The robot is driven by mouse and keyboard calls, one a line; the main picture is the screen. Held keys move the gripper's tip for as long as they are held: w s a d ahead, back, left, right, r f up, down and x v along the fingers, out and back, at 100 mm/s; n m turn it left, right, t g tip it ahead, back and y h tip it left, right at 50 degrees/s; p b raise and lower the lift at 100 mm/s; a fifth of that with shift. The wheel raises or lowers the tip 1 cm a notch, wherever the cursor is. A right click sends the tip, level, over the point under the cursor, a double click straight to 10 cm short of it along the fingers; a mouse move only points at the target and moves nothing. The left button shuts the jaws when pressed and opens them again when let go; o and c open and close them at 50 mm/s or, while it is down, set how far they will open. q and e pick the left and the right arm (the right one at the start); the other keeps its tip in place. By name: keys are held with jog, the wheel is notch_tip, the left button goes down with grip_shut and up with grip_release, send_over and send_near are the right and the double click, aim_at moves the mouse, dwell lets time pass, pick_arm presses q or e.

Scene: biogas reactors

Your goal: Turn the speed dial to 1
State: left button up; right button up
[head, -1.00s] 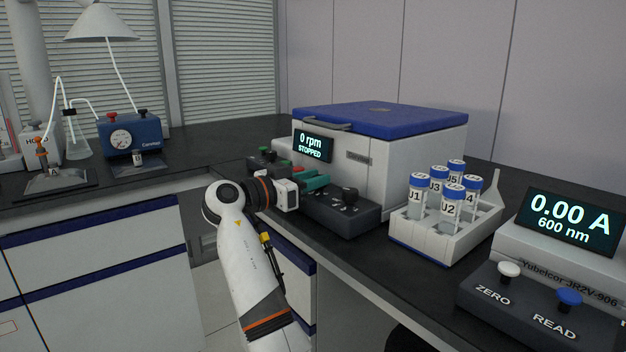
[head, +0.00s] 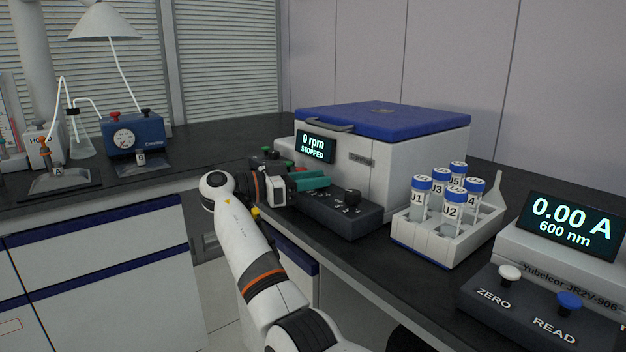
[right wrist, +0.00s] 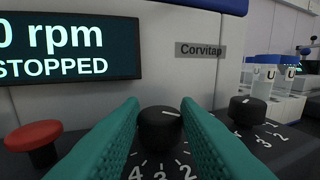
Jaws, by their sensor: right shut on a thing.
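The centrifuge (head: 400,165) has a closed blue lid and a screen (head: 315,147) reading 0 rpm, STOPPED. Its dark control panel (head: 345,220) carries two black dials. My right gripper (head: 318,181) is at the panel, its teal fingers shut on the left dial (right wrist: 160,127), on either side of it in the right wrist view. That dial's white mark points right; 2, 3 and 4 show below it, and other figures are hidden by the fingers. The right dial (head: 352,197) stands free, also in the right wrist view (right wrist: 247,110). Neither dial's name is readable. My left gripper is out of view.
A red button (right wrist: 33,135) is left of the fingers; a green one (head: 289,163) shows in the head view. A rack (head: 427,245) of capped tubes and a photometer (head: 560,255) stand to the right. A blue pump box (head: 135,135) is at the far left.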

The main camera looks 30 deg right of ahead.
jog(key=o, duration=1)
jog(key=shift+a, duration=0.1)
jog(key=shift+w+a, duration=0.15)
jog(key=shift+a, duration=0.15)
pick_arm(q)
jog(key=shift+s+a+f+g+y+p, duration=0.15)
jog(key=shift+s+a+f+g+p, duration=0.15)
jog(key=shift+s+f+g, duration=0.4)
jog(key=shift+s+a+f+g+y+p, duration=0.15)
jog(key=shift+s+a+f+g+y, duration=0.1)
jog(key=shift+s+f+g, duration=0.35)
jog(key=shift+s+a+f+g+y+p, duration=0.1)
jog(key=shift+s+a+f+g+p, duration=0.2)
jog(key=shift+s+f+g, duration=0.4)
pick_arm(e)
jog(key=shift+v, duration=5.55)
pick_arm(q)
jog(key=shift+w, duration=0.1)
